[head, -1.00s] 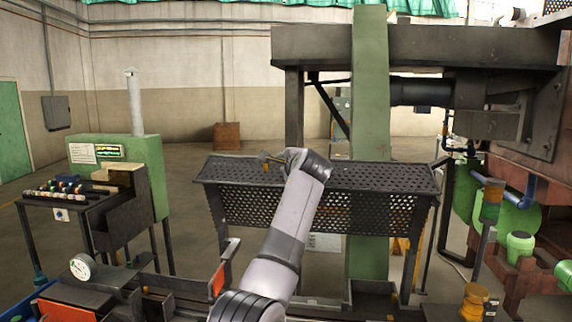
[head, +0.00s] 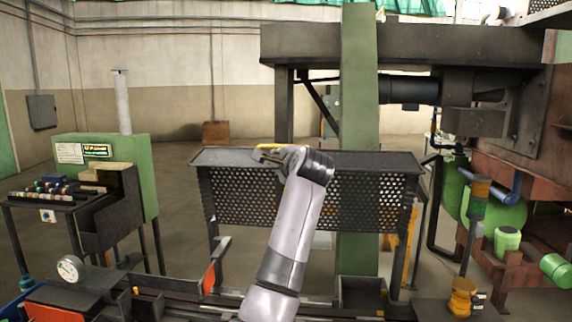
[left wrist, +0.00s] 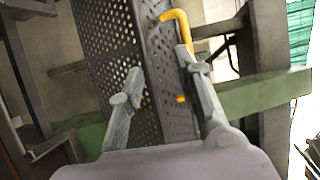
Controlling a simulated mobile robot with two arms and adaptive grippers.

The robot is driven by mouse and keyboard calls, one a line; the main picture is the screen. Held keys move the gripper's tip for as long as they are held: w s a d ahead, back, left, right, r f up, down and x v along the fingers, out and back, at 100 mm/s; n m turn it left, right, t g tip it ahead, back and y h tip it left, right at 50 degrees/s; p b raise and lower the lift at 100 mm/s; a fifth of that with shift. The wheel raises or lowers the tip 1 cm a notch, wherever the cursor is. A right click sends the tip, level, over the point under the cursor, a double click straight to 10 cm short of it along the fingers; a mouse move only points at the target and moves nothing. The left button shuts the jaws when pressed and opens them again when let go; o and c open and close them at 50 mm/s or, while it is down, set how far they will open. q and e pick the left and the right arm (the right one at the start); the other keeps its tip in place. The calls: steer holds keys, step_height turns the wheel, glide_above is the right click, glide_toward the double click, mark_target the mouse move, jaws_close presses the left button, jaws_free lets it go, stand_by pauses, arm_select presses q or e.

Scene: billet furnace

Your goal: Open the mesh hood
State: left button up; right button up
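The mesh hood (head: 300,200) is a dark perforated box at the centre of the head view, in front of a green post. Its yellow handle (head: 268,147) shows at the upper left edge. In the left wrist view, the hood (left wrist: 108,30) fills the upper middle and the handle (left wrist: 178,25) lies by the right finger, which hides part of it. My left gripper (left wrist: 160,85) has its two fingers spread apart, close to the mesh; I cannot tell whether a finger touches the handle. In the head view my left gripper (head: 270,152) is at the hood's upper edge. My right gripper is not visible.
A dark table (head: 60,202) with a green cabinet (head: 146,165) stands at left. Rusty machinery (head: 500,250) stands at right. Floor is open behind the hood at left.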

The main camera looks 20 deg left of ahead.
arm_select(q)
steer(key=shift+v, duration=2.75)
steer(key=shift+a+f, duration=0.1)
